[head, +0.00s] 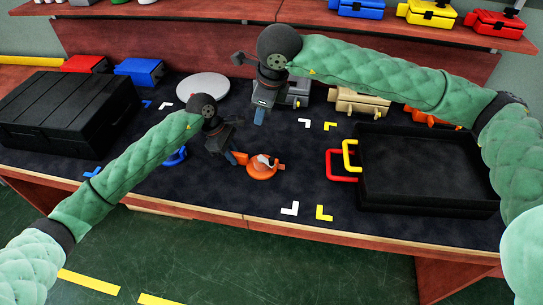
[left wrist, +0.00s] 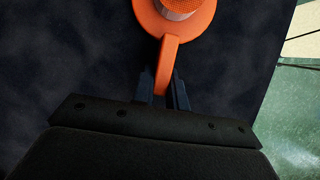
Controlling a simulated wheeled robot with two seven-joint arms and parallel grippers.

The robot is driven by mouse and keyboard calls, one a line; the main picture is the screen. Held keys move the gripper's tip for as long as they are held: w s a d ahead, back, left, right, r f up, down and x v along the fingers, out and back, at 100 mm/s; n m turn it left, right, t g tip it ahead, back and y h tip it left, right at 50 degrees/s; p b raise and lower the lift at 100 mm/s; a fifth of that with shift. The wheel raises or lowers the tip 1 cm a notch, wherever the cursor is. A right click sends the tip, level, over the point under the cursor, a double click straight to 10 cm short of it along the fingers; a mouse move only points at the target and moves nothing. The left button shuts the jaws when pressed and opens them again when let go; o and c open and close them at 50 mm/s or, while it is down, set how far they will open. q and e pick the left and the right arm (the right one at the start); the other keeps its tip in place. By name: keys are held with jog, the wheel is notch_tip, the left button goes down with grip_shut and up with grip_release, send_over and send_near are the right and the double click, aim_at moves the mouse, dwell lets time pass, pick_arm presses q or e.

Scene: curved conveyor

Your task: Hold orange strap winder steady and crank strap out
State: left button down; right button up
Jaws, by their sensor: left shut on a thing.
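The orange strap winder (head: 261,170) lies on the dark mat near the table's front edge, with a pale strap part on its top. My left gripper (head: 238,158) is beside it on its left and shut on its handle. In the left wrist view the winder's round body (left wrist: 182,14) is at the top, and its handle runs down between the fingers of my left gripper (left wrist: 165,88). My right gripper (head: 259,118) hangs above the mat, up from the winder in the picture and apart from it. Whether its fingers are open is not clear.
An empty-looking black tray (head: 425,205) with red and yellow handles stands at the right. A black case (head: 70,118) is at the left. A grey disc (head: 203,86) and a tan toolbox (head: 358,102) sit at the back.

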aim_at(271, 159)
jog(key=f+n+g, duration=0.1)
jog(key=f+n, duration=0.3)
jog(key=f, duration=0.1)
jog(key=d+f+n+g+h, duration=0.1)
jog(key=f+n, duration=0.4)
jog(key=f, duration=0.1)
jog(key=s+d+f+n+h, duration=0.1)
jog(key=f+n, duration=0.3)
jog(key=f, duration=0.2)
jog(key=shift+n+g, duration=0.4)
grip_shut()
